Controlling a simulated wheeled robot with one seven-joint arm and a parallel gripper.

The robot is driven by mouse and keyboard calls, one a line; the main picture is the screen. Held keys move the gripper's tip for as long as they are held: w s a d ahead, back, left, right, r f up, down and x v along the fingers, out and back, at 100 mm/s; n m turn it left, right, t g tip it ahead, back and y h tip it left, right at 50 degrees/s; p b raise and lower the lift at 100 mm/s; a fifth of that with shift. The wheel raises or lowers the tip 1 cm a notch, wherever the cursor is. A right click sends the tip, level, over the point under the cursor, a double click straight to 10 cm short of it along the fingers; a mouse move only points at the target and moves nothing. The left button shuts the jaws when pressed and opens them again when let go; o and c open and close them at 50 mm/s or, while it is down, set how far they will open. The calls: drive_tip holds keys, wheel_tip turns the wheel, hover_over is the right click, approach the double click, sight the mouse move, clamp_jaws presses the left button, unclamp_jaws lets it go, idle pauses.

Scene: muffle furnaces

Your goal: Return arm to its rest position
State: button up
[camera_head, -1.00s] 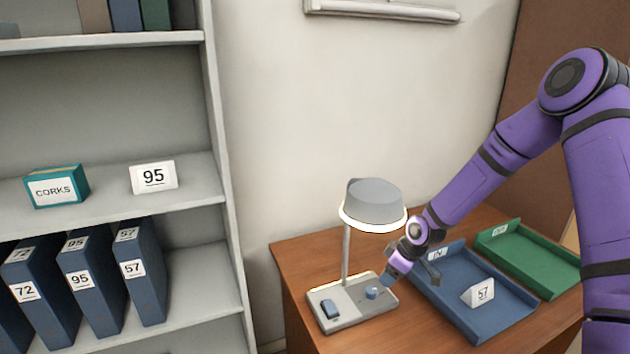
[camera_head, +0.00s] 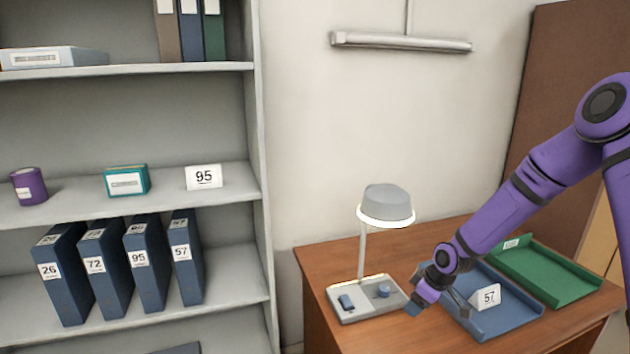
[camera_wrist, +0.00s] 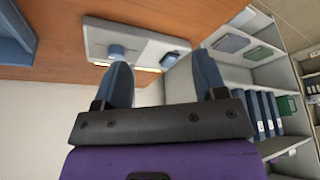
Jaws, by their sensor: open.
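My purple arm reaches in from the right in the head view. My gripper (camera_head: 419,301) is above the desk, just right of the lamp base and at the near left edge of the blue tray. In the wrist view its two blue-grey fingers (camera_wrist: 165,85) are spread apart with nothing between them. The desk lamp (camera_head: 386,203) stands upright with a bright rim around its shade. Its base (camera_head: 348,315) carries a blue rocker switch (camera_head: 346,302) and a round blue knob (camera_head: 384,290). The base also shows in the wrist view (camera_wrist: 140,42), beyond the fingers.
A shelf (camera_head: 262,190) with numbered blue binders (camera_head: 150,262) stands at left.

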drive_tip(key=s+d+r+m+h, duration=0.15)
drive_tip(key=s+r, duration=0.25)
drive_tip(key=r, duration=0.5)
drive_tip(key=s+d+r+m+h, duration=0.1)
drive_tip(key=s+r+m+h, duration=0.1)
drive_tip(key=s+r, duration=0.5)
drive_tip(key=s+d+r+m+h, duration=0.1)
drive_tip(key=s+r+m, duration=0.1)
drive_tip(key=r, duration=1)
drive_tip(key=s+r+m, duration=0.1)
drive_tip(key=s+r, duration=0.2)
drive_tip(key=s, duration=0.4)
drive_tip(key=s+r+m+t, duration=0.1)
drive_tip(key=s+r+m, duration=0.1)
drive_tip(key=s+r, duration=0.2)
drive_tip(key=s+r+m+t+y, duration=0.1)
drive_tip(key=s+r+m, duration=0.1)
drive_tip(key=s, duration=0.9)
drive_tip(key=shift+a+r, duration=0.15)
drive_tip(key=shift+r, duration=0.7)
